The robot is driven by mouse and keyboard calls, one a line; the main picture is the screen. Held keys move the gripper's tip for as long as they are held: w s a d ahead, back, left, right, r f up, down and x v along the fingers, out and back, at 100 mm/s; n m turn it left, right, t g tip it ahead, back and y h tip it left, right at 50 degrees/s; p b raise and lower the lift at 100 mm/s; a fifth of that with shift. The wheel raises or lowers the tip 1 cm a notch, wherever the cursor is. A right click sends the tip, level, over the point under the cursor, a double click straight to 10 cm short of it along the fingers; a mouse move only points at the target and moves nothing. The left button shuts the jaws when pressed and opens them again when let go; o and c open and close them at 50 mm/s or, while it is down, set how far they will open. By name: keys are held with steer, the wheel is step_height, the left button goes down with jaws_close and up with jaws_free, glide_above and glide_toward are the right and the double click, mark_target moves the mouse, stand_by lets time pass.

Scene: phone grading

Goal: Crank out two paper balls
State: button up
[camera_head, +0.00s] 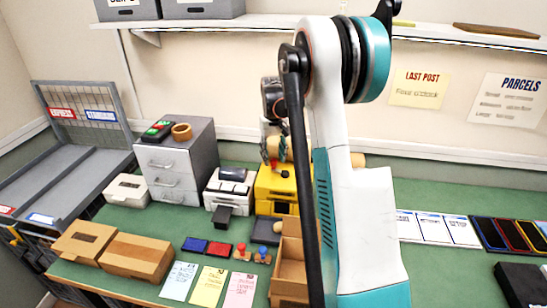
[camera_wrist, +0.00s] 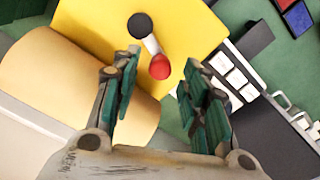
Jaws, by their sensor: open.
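The yellow machine (camera_head: 276,184) stands on the green bench, partly hidden behind my arm. In the wrist view its yellow face (camera_wrist: 190,30) carries a crank with a dark round hub (camera_wrist: 140,25), a short pale arm and a red knob (camera_wrist: 160,67). A broad tan paper roll (camera_wrist: 75,85) lies to the left of the crank. My gripper (camera_wrist: 163,75) is open, its teal fingers on either side of the red knob, which shows near the fingertips. I cannot tell whether either finger touches it. My gripper also shows above the machine in the head view (camera_head: 274,150). No paper ball can be made out.
A small white and grey device (camera_head: 229,188) stands left of the machine, with a grey drawer unit (camera_head: 178,165) beyond. Wooden boxes (camera_head: 137,256), ink pads (camera_head: 207,246), stamps and paper slips cover the front. An open wooden box (camera_head: 288,272) stands near my arm.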

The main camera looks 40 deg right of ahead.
mark_target(274, 159)
step_height(274, 159, up, 11)
stand_by(0.3)
stand_by(1.6)
